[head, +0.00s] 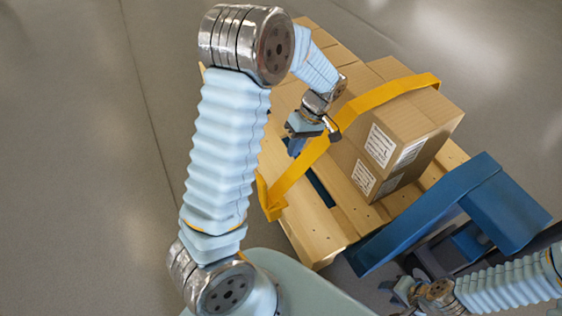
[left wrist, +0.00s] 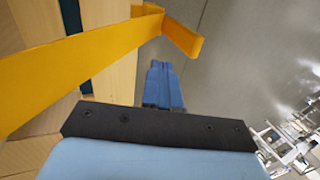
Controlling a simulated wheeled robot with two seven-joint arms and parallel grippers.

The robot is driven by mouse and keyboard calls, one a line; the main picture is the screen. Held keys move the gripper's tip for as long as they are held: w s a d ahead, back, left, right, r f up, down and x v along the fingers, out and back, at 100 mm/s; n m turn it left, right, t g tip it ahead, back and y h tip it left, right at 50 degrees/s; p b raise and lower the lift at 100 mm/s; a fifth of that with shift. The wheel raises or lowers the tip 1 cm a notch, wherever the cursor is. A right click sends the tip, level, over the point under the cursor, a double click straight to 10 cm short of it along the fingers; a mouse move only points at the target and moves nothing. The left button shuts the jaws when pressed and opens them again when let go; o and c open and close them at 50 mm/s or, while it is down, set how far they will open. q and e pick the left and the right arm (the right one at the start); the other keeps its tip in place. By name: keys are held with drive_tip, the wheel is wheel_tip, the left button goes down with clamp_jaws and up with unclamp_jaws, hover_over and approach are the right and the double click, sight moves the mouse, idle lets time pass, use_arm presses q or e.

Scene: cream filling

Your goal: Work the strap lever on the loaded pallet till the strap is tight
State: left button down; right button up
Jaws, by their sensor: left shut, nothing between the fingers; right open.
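The yellow-orange strap (head: 385,95) runs over the cardboard boxes (head: 415,122) and slants down to the left edge of the wooden pallet (head: 318,238). At that edge is an orange piece (head: 268,200), perhaps the lever; I cannot tell for sure. The left wrist view shows the strap (left wrist: 75,65) and a short orange flap (left wrist: 183,36) jutting out beyond the fingertips. My left gripper (head: 296,147) is shut and empty, beside the strap and left of the boxes; its blue fingers (left wrist: 162,72) look apart from the flap. My right gripper (head: 392,291) is open, low at the right.
A blue pallet-truck-like frame (head: 505,205) stands at the pallet's near right side, close to my right arm. White labels (head: 380,146) mark the boxes. Bare grey floor (head: 75,150) lies open to the left. Blurred equipment (left wrist: 290,125) shows at the right of the left wrist view.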

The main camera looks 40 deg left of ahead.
sight(262, 193)
use_arm(q)
drive_tip(key=s+a+f, duration=0.3)
drive_tip(key=s+f, duration=0.3)
drive_tip(key=f, duration=0.2)
drive_tip(key=shift+s+a+f+b, duration=0.2)
drive_tip(key=shift+s+f+b, duration=0.15)
drive_tip(key=shift+b, duration=0.1)
use_arm(e)
drive_tip(key=shift+d+f, duration=0.15)
drive_tip(key=shift+f, duration=0.3)
